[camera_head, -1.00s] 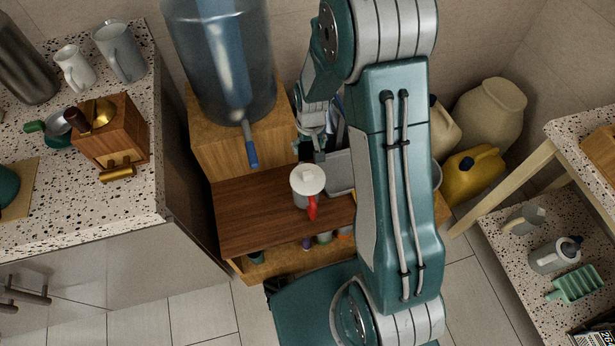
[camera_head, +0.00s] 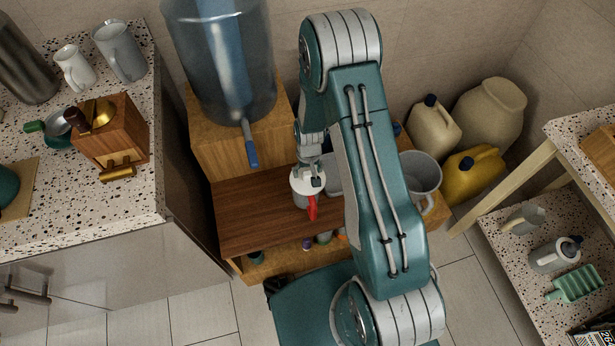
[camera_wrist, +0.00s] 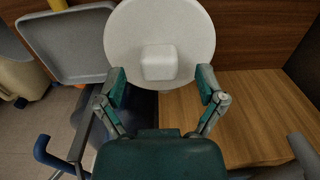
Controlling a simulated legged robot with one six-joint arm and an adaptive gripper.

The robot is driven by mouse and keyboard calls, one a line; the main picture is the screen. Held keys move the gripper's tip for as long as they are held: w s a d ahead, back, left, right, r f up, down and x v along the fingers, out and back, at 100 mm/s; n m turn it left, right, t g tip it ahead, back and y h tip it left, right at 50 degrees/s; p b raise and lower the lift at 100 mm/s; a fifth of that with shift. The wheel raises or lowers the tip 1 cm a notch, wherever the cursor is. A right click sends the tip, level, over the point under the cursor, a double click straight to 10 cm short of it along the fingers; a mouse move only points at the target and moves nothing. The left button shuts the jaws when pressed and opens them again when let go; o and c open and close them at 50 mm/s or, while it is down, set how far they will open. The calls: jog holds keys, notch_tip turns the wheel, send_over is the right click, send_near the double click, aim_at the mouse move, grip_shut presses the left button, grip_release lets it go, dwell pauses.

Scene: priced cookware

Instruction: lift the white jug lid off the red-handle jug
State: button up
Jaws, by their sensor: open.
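The red-handle jug (camera_head: 312,206) stands on the brown wooden shelf, its red handle pointing toward the front. The white jug lid (camera_head: 300,188) sits on top of it; in the wrist view the lid (camera_wrist: 190,25) is a round white disc with a square raised knob (camera_wrist: 158,62). My gripper (camera_head: 310,178) is over the lid in the head view. In the wrist view my gripper (camera_wrist: 161,90) is open, its two fingers apart on either side of the knob's near edge. I cannot tell whether they touch the lid. The jug's body is hidden in the wrist view.
A large water bottle (camera_head: 222,70) on a wooden box (camera_head: 215,150) stands just behind left. A grey bucket (camera_head: 424,178) stands right of my arm. The left part of the brown shelf (camera_head: 245,215) is clear.

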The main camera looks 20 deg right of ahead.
jog(key=shift+f, duration=0.65)
jog(key=c, duration=1.2)
jog(key=shift+r, duration=0.5)
notch_tip(320, 180, up, 2)
jog(key=shift+r, duration=0.1)
jog(key=s+r, duration=0.3)
jog(key=s, duration=0.1)
jog(key=s+r, duration=0.3)
jog(key=s, duration=0.2)
jog(key=s+r, duration=0.3)
jog(key=s, duration=0.2)
jog(key=shift+d+r, duration=0.25)
jog(key=shift+r, duration=0.15)
